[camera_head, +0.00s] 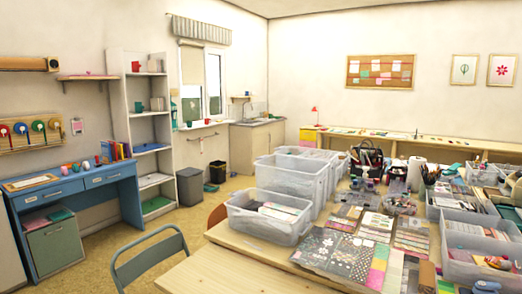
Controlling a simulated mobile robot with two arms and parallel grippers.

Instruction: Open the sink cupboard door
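The sink cupboard (257,147) stands in the far corner of the room, right of the window. It is small in view, with a pale wood body and a counter on top; a tap and sink show faintly at its top. Its front looks shut, but it is too small to make out a handle. Plastic boxes on the table hide part of its lower right. Neither of my grippers shows in the head view.
A craft table (243,251) with clear plastic boxes (268,226) fills the right foreground. A grey chair (150,256) stands in front left. A blue desk (75,195) and white shelf (131,120) line the left wall. Bins (190,186) and a black basket (217,171) stand near the cupboard. Open floor lies between.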

